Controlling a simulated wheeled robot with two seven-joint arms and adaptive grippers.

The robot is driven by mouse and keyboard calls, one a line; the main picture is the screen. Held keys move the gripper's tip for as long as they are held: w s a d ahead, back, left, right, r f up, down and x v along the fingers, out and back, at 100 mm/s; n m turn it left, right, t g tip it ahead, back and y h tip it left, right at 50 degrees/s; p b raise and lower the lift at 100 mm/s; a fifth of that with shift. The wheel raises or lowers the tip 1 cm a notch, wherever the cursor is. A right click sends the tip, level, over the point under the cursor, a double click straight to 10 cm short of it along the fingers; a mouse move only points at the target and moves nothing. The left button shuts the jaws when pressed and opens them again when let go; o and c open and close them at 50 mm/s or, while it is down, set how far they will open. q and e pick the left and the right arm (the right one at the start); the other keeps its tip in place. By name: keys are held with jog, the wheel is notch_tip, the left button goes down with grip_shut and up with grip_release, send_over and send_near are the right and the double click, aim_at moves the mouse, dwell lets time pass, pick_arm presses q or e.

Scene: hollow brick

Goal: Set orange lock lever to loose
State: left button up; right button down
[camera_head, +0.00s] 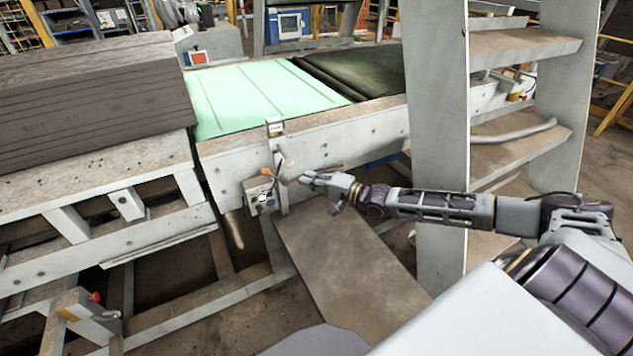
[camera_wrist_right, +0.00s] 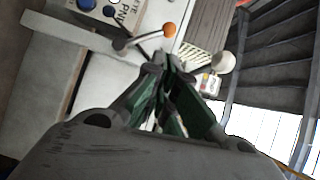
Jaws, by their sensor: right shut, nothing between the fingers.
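The orange lock lever (camera_wrist_right: 169,29) shows in the right wrist view as a thin metal rod with an orange ball at its end. In the head view its orange ball (camera_head: 265,171) sits just above a grey control box (camera_head: 262,195) on the side of the conveyor frame. My right gripper (camera_head: 305,179) is just to the right of the lever. In the wrist view the right gripper (camera_wrist_right: 165,62) has its fingertips together, close to the lever's rod; I cannot tell if they touch it. Nothing shows between the fingers. My left gripper is not in view.
A second lever with a pale knob (camera_wrist_right: 222,62) stands right of the fingertips in the wrist view. The control box (camera_wrist_right: 97,12) has blue buttons. A light green conveyor bed (camera_head: 260,95) lies behind, a brown stack (camera_head: 90,90) at left, and grey steps (camera_head: 520,140) at right.

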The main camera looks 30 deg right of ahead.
jog(key=shift+v, duration=1.2)
